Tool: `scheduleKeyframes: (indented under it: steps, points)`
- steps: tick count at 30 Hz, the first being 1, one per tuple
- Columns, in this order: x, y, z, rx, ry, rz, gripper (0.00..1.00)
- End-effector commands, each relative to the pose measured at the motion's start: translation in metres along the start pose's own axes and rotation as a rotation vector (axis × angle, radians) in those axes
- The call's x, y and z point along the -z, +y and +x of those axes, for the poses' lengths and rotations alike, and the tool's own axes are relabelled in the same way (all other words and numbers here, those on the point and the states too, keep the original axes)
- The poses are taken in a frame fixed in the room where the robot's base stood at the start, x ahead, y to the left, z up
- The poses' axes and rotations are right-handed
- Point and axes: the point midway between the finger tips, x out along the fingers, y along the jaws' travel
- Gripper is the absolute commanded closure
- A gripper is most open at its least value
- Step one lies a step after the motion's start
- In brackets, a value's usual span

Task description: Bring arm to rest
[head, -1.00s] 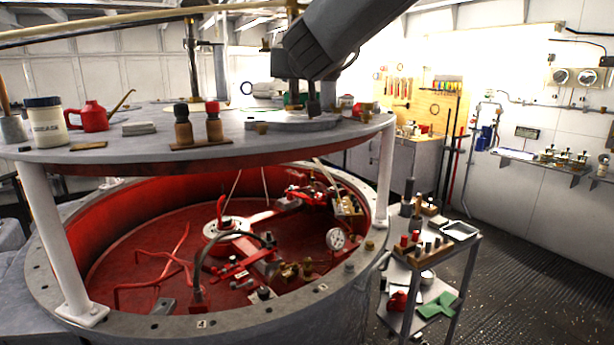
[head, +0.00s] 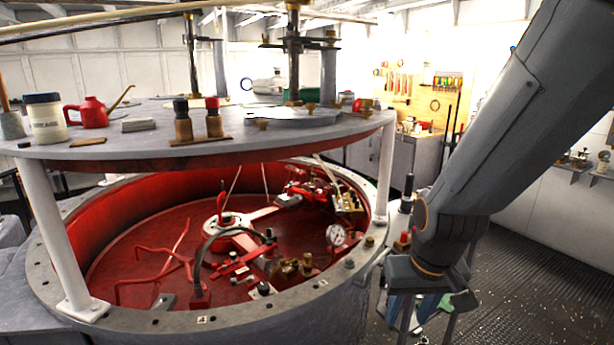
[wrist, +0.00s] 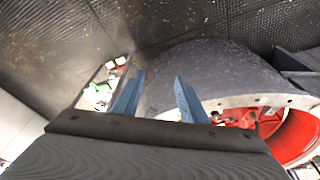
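My gripper (head: 423,305) hangs at the lower right in the head view, in front of the small cart and to the right of the round tank. In the wrist view my gripper (wrist: 155,95) shows its two blue-grey fingers spread apart with nothing between them. Beyond the fingers are the grey outer wall of the tank (wrist: 205,70) and the ribbed deck. My arm comes down from the upper right and covers much of the cart.
The tank's flanged rim (head: 235,318) is close on the left, with a red interior and a pressure gauge (head: 336,235). A round upper plate (head: 120,152) on white posts carries bottles and a red oil can (head: 88,112). Ribbed floor (head: 540,300) is clear at right.

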Motion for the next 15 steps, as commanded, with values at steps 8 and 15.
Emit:
scheduleKeyframes:
  steps: [8, 15]
  points:
    - [-0.018, 0.004, 0.056, -0.006, -0.066, 0.006, 0.61]
    - [-0.028, 0.003, 0.096, -0.005, -0.109, 0.007, 0.61]
